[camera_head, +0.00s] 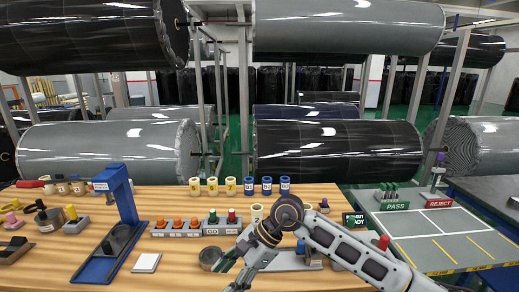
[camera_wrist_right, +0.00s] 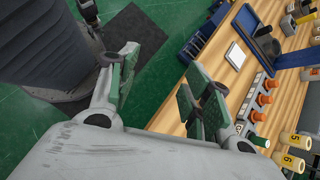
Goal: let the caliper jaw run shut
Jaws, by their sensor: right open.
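My right arm comes in from the lower right in the head view. Its gripper (camera_head: 238,268) is over the front of the wooden table, open and empty. In the right wrist view its two green-padded fingers (camera_wrist_right: 165,92) stand wide apart with nothing between them. A grey fixture with a blue part (camera_head: 301,248), possibly the caliper, sits beside and partly behind my right forearm. Its jaw cannot be made out. A round dark-and-grey piece (camera_head: 210,258) lies just left of the gripper. My left gripper is not identifiable in either view.
A tall blue frame (camera_head: 124,200) stands left on the table, with a white square (camera_head: 146,263) beside it. A grey rack (camera_head: 196,228) of orange, red and green pegs lies behind the gripper. Yellow and blue numbered cylinders (camera_head: 231,185) line the back. A PASS/REJECT table (camera_head: 430,230) stands right.

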